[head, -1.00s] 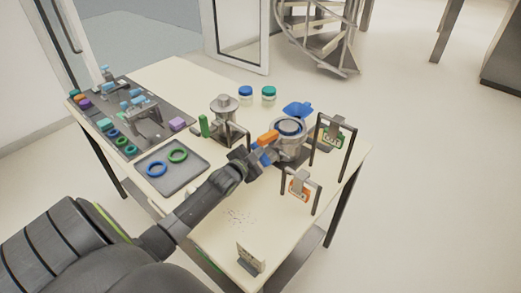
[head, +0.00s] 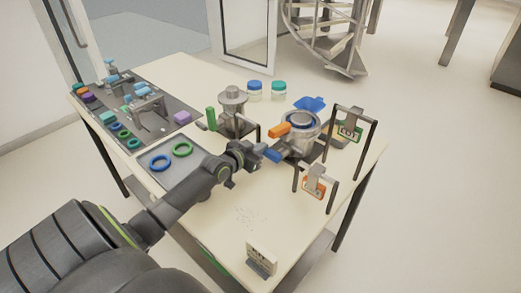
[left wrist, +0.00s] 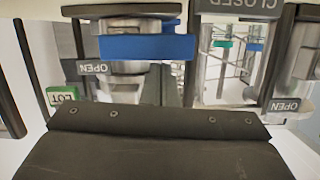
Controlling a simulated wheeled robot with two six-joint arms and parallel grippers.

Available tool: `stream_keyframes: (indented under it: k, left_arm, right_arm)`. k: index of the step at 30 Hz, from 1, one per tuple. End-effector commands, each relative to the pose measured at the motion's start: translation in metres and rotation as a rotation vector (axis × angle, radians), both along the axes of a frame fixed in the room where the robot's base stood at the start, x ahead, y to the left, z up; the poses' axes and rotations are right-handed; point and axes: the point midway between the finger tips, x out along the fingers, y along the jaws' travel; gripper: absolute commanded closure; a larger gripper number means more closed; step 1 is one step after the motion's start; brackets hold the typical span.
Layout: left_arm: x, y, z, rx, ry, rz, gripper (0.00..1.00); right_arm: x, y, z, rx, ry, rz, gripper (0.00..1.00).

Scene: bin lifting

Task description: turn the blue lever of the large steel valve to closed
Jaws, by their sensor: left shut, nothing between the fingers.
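The large steel valve (head: 301,143) stands at the right of the table. Its blue lever (head: 272,154) sticks out low toward the lower left in the head view. In the left wrist view, which is upside down, the blue lever (left wrist: 147,47) is a bar lying across in front of the steel body. An OPEN label (left wrist: 92,67) is by its left end, and a CLOSED label (left wrist: 240,5) is to its right. My left gripper (head: 257,159) is shut and empty, just left of the lever. I cannot tell whether it touches. My right gripper is out of view.
An orange lever (head: 278,130) is above the blue one. A smaller valve (head: 233,108) with a green handle (head: 211,118) stands to the left. Tag frames (head: 352,125) and (head: 314,184) stand close on the right. A grey tray (head: 185,172) holds rings. The table front is mostly clear.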

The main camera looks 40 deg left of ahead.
Motion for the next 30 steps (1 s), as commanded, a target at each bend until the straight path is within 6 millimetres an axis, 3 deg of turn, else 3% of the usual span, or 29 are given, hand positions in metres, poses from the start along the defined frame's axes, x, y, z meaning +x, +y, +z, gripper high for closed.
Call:
stream_keyframes:
  k: [20,25,30]
  left_arm:
    - [0.0,0.0,0.0,0.002,-0.001,-0.001,1.0]
    - [0.003,0.0,0.014,0.002,-0.001,0.0,1.0]
    - [0.009,-0.001,0.04,0.003,-0.001,0.002,1.0]
  right_arm:
    - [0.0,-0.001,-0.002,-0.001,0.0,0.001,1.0]
    - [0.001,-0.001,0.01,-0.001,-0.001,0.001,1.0]
    - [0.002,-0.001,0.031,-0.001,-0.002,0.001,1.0]
